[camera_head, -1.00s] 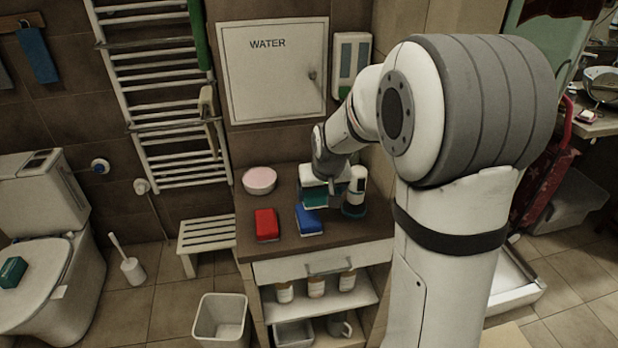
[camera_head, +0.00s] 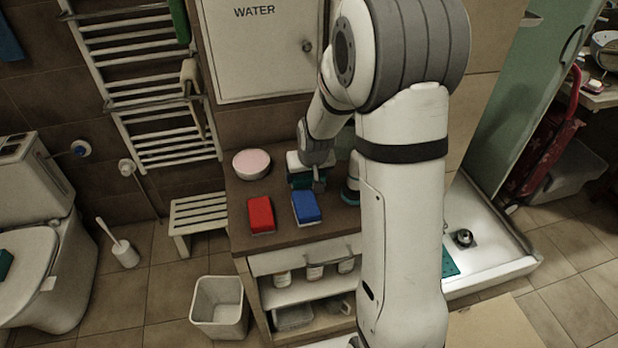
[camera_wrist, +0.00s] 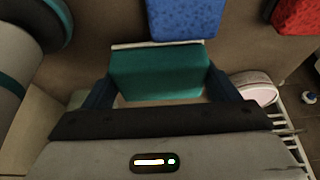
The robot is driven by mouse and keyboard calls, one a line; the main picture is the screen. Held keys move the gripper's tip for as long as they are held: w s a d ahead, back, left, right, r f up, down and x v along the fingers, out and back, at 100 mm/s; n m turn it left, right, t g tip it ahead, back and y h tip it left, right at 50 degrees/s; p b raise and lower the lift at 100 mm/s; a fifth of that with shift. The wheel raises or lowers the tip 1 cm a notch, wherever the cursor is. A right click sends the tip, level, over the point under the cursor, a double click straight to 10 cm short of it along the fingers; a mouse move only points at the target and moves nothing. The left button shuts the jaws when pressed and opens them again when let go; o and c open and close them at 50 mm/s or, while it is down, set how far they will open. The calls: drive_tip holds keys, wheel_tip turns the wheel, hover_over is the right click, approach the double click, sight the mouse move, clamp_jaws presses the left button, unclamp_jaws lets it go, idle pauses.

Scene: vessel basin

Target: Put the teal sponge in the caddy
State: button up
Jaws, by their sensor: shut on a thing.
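The teal sponge (camera_wrist: 160,72) is between the two dark fingers of my gripper (camera_wrist: 163,88) in the wrist view, which is shut on it. In the head view, my gripper (camera_head: 306,180) and the teal sponge (camera_head: 299,182) are at the wooden counter, behind the blue sponge, partly hidden by my arm. I cannot tell whether the sponge still touches the counter. I cannot make out a caddy for certain in either view.
A blue sponge (camera_head: 306,206) and a red sponge (camera_head: 261,214) lie in front on the counter (camera_head: 283,237). A pink-topped round dish (camera_head: 251,163) stands left, and a bottle (camera_head: 351,182) right. A white bin (camera_head: 218,308) and slatted stool (camera_head: 197,218) stand on the floor.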

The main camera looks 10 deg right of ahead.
drive_tip(key=shift+f, duration=1.05)
drive_tip(key=shift+f, duration=0.15)
drive_tip(key=o, duration=1.1)
drive_tip(key=shift+c, duration=0.2)
